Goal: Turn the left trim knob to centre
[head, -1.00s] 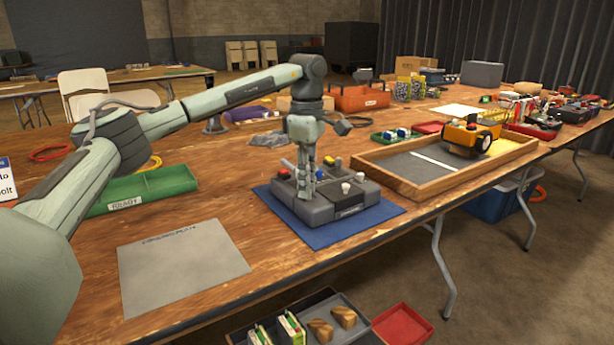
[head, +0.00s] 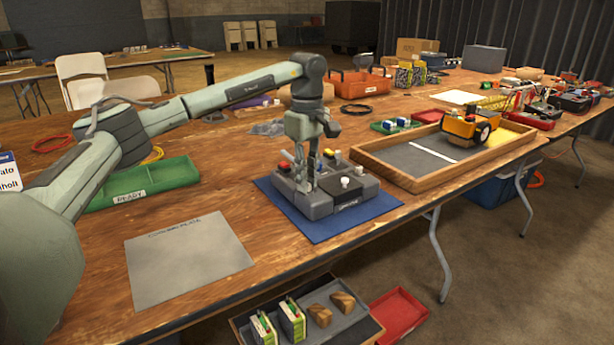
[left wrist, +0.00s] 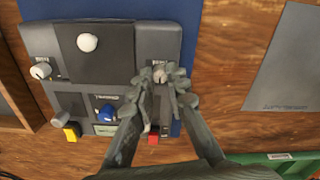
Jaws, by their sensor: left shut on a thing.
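The grey control box (head: 322,208) lies on a blue mat (head: 372,223) near the table's front edge. My left gripper (head: 308,188) points down over the box's left part. In the left wrist view the gripper (left wrist: 165,76) is shut on the left trim knob (left wrist: 160,73), a small pale knob between the fingertips. Its pointer is mostly hidden, so its angle cannot be told. The right knob (left wrist: 40,70) is pale with a dark mark. A white-topped stick (left wrist: 87,42) stands on the dark panel. Blue (left wrist: 107,113), yellow (left wrist: 71,132) and red (left wrist: 153,139) controls are beside the fingers. My right gripper is out of view.
A wooden-rimmed tray (head: 408,180) with a yellow wheeled robot (head: 470,128) stands right of the box. A green tray (head: 150,182) and grey plate (head: 188,258) lie left. Bare wood separates the plate from the mat.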

